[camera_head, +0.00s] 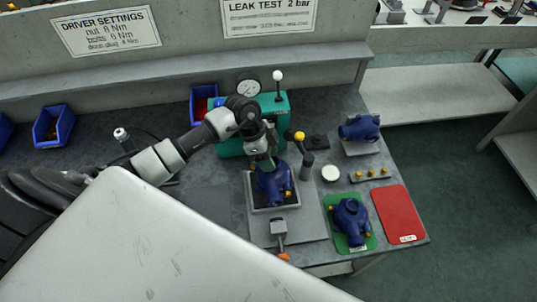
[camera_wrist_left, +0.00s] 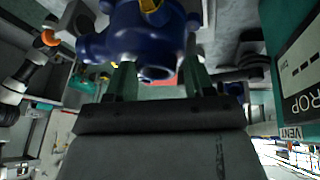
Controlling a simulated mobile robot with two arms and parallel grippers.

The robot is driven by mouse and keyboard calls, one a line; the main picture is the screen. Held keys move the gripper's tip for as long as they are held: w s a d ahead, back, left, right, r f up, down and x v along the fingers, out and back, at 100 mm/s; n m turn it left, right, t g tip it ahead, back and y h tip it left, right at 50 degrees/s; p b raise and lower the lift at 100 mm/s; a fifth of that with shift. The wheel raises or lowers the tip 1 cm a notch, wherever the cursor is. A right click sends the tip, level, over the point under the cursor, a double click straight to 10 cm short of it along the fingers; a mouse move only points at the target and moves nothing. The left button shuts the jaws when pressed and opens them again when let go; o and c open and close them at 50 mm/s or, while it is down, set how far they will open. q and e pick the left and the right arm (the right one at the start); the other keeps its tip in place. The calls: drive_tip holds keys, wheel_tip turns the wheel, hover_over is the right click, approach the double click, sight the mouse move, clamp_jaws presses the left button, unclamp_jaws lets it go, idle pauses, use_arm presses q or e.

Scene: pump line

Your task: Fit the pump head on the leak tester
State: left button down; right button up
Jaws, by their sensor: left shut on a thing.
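A blue pump head (camera_head: 274,188) with orange-yellow fittings is at the leak tester, over or in the dark framed seat (camera_head: 254,203) on its grey plate. I cannot tell whether it is fully seated. My left gripper (camera_head: 263,163) comes from above and is shut on it. In the left wrist view the pump head (camera_wrist_left: 138,38) fills the space at the fingers (camera_wrist_left: 158,82). The leak tester's green housing (camera_head: 230,148), with a round gauge (camera_head: 249,88), stands behind. The yellow-knobbed lever (camera_head: 299,136) is just right of the gripper. My right gripper is not in view.
A toggle clamp (camera_head: 279,230) with an orange tip is at the plate's front. Right are a second blue pump head (camera_head: 350,218) on a green mat (camera_head: 332,203), a clear red mat (camera_head: 398,212), a white disc (camera_head: 330,173), brass fittings (camera_head: 370,174) and another blue pump part (camera_head: 360,128).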

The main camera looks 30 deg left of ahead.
use_arm(q)
drive_tip(key=shift+f+b, duration=1.1)
drive_tip(key=shift+f, duration=1.15)
unclamp_jaws()
drive_tip(key=shift+f, duration=0.1)
idle(0.5)
drive_tip(key=shift+r, duration=0.2)
wheel_tip(320, 180, up, 9)
drive_tip(key=p, duration=0.9)
drive_tip(key=shift+p, duration=0.3)
drive_tip(key=shift+f, duration=0.1)
